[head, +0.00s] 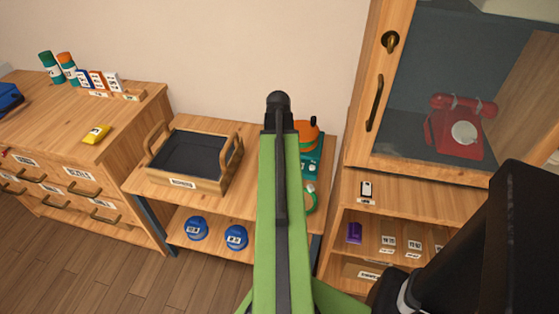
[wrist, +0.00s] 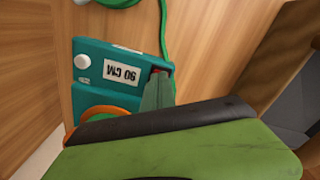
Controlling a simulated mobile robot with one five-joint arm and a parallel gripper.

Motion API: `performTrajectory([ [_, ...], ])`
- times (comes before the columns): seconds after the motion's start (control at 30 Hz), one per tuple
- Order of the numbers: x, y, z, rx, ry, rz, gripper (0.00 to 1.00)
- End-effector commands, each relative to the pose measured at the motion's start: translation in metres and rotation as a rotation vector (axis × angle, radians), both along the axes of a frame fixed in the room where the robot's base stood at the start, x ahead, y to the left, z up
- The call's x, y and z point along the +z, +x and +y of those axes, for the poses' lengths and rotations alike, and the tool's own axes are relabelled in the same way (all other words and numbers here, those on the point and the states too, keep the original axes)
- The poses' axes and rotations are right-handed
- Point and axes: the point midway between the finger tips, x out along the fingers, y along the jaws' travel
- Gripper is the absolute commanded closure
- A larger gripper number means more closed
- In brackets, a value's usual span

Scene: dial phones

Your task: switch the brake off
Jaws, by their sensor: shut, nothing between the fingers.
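A teal device (wrist: 92,62) with a white label reading "90 CM", upside down in the wrist view, stands on the wooden cabinet top. It has a white knob (wrist: 82,61) and an orange round part (wrist: 107,111). A small red part (wrist: 158,70) shows at its edge, mostly hidden by my gripper (wrist: 158,82); I cannot tell its position. My gripper is shut and empty, its tip at or very close to that red part; contact is unclear. In the head view the teal device (head: 313,160) and its orange top (head: 306,135) are partly behind my arm, which hides my gripper there.
A green cord (wrist: 167,28) runs beside the device. A wooden tray (head: 205,184) stands to its left on the same cabinet. At right, a glass-fronted cabinet holds a red dial phone (head: 458,128). Blue round tins (head: 236,237) sit on the lower shelf.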

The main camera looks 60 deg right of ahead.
Motion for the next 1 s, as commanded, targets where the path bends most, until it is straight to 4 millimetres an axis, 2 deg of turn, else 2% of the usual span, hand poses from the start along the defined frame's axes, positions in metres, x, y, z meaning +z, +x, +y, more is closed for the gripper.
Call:
performTrajectory([
  [0.7, 0.067, 0.0, 0.0, 0.0, 0.0, 0.0, 1.0],
  [1.0, 0.069, 0.0, 0.0, 0.0, 0.0, 0.0, 1.0],
])
